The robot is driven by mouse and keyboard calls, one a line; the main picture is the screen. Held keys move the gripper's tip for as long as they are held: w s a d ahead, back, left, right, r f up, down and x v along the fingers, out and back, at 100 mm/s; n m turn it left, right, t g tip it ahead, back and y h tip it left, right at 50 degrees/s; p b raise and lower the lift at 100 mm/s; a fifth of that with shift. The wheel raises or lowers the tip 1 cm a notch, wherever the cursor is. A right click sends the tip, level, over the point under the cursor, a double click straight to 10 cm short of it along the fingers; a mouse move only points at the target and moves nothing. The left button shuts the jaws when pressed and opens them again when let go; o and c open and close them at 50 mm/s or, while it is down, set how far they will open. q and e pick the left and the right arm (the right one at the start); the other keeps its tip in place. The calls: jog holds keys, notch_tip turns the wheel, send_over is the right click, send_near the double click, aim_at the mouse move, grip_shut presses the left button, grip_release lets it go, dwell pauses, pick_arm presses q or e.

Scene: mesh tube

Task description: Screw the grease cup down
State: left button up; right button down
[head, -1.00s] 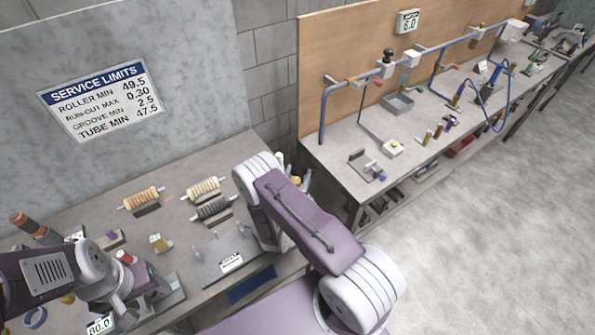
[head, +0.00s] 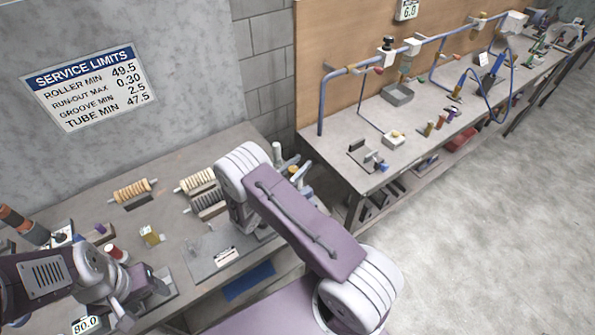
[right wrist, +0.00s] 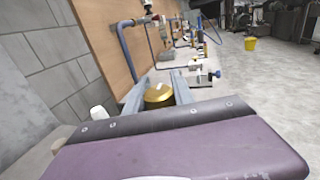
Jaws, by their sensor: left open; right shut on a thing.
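My right gripper (right wrist: 156,92) is shut on a round brass piece that looks like the grease cup (right wrist: 157,96), seen between its two grey fingers in the right wrist view. What lies under the cup is hidden by my wrist. In the head view my right gripper (head: 298,182) is at the right end of the near bench, mostly behind my own arm. My left gripper (head: 125,305) is open over the left front of the near bench; I see nothing between its fingers.
The near bench (head: 185,225) holds a roller with tan rings (head: 132,190), another roller (head: 195,179) and a grey plate (head: 222,254). A white cylinder (head: 277,152) stands close to my right gripper. The far bench (head: 340,150) carries a blue pipe (head: 322,105); a floor gap separates the benches.

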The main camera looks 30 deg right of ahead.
aim_at(290, 174)
pick_arm(q)
jog(key=shift+f, duration=0.25)
pick_arm(e)
jog(key=shift+s+g, duration=0.1)
jog(key=shift+g, duration=0.2)
jog(key=c, duration=1.1)
grip_release()
jog(key=shift+o, duration=0.2)
jog(key=b+v, duration=0.3)
jog(key=v, duration=0.6)
jog(key=shift+a+f, duration=0.1)
pick_arm(q)
notch_tip(290, 174, down, 3)
jog(key=shift+f, duration=0.1)
